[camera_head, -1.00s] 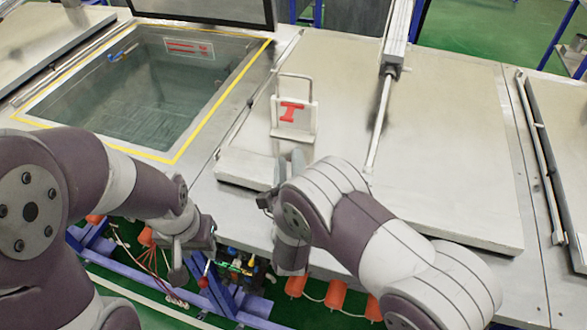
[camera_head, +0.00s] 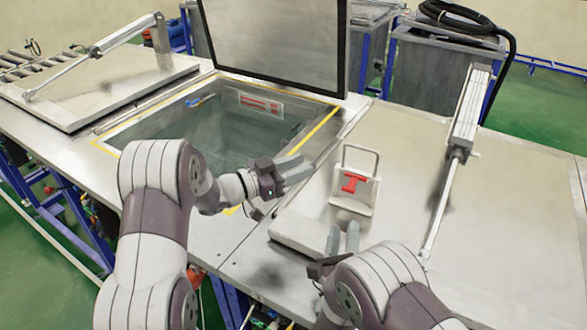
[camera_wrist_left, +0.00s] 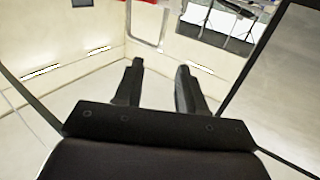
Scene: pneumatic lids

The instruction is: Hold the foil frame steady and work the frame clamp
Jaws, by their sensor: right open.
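The foil frame (camera_head: 373,162) is a pale upright loop and plate on a closed lid, right of the open tank in the head view. The red frame clamp (camera_head: 354,184) is on its front. My left gripper (camera_head: 306,168) is left of the frame, near the tank's right edge, pointing right and apart from the frame. Its two dark fingers are spread with nothing between them in the left wrist view (camera_wrist_left: 160,67). My right gripper (camera_head: 342,230) is open just in front of the frame, fingers pointing up toward it; whether it touches the frame's base is unclear.
The open tank (camera_head: 120,137) with a yellow-edged rim lies left, its dark-edged lid (camera_head: 275,45) raised behind. A pneumatic cylinder (camera_head: 465,110) with a rod slants over the closed lid (camera_head: 510,200) right of the frame. Another closed lid (camera_head: 90,95) is at far left.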

